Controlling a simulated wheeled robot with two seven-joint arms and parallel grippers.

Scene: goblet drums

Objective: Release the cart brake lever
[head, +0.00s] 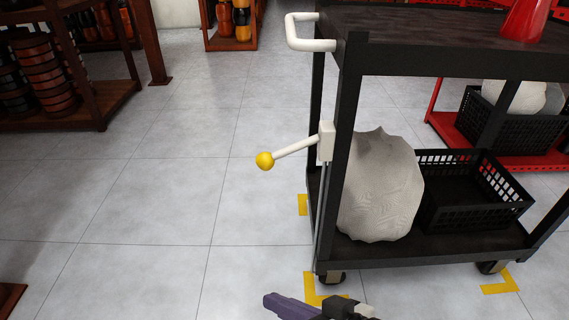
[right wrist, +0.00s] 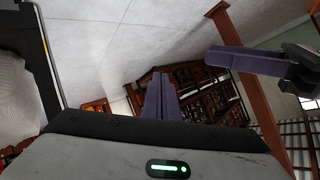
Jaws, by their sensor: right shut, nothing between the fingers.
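The cart's brake lever (head: 293,147) is a white rod with a yellow ball knob (head: 264,161). It juts left and slightly down from a white bracket (head: 326,141) on the post of the black cart (head: 345,120). My right gripper (head: 272,300) shows its purple fingers at the bottom edge, well below the knob and apart from the lever. In the right wrist view its fingers (right wrist: 161,97) lie together, shut and empty. The lever is not identifiable there. A second purple-fingered gripper, my left (right wrist: 215,55), shows at the right of that view; its opening is unclear.
A white push handle (head: 305,38) sticks out from the cart's top. A pale sack-like bundle (head: 380,190) and a black crate (head: 472,205) sit on the lower shelf. Yellow floor marks (head: 310,290) lie by the wheels. The tiled floor left of the lever is clear.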

